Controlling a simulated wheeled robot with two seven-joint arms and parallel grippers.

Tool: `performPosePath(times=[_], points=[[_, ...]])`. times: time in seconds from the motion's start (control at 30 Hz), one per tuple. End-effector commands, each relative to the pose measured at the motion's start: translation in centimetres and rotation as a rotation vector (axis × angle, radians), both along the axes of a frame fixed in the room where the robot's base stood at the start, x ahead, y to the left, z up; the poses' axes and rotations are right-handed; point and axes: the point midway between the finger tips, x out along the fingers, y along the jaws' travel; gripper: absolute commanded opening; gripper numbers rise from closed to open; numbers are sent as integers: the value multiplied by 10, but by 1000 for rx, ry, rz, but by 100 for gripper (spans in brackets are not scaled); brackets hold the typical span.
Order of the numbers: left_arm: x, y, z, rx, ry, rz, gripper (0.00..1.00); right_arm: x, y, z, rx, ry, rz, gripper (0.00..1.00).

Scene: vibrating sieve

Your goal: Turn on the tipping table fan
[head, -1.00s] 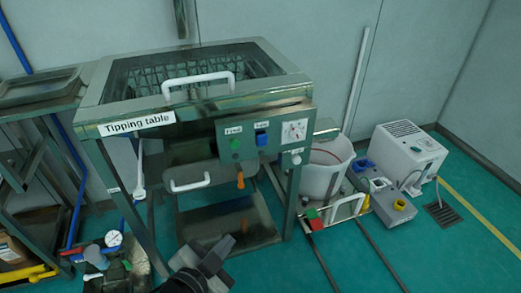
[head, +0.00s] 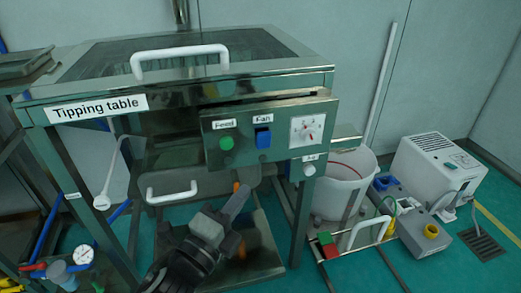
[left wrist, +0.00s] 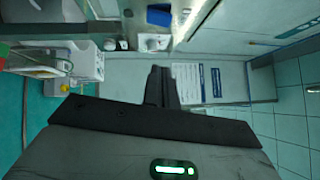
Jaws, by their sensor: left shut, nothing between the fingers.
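The tipping table (head: 120,85) stands ahead, with its name label on the front edge. Its control panel (head: 262,158) carries a green round Feed button (head: 226,143), a blue Fan switch (head: 263,138) and a white dial (head: 307,130). I cannot tell the switch's position. My left gripper (head: 240,198) is shut and empty. It appears below the panel, under the Feed and Fan controls, apart from them. Its closed fingers also show in the left wrist view (left wrist: 161,84), where a blue patch (left wrist: 158,17) shows beyond them, perhaps the switch. My right gripper is out of view.
A white handle (head: 180,62) spans the table's lid, and a lower white handle (head: 171,192) sits left of my gripper. A white bucket (head: 340,185) and a white machine (head: 440,165) stand on the floor at right. A pressure gauge (head: 84,254) is at lower left.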

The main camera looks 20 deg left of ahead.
Motion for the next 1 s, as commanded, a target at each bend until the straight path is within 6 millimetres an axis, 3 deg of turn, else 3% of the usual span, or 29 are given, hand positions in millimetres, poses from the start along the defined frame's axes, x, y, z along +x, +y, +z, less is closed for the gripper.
performPosePath(times=[0.17,0.53,0.6,0.8,1.0], points=[[23,-5,5,1,-5,-1,0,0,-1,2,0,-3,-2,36],[98,-20,16,-1,-2,1,0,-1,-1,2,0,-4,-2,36],[107,-11,18,4,-2,1,0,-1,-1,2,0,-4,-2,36],[123,0,21,1,1,0,0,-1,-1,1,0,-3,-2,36],[127,3,22,-2,1,0,0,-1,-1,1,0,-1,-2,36]])
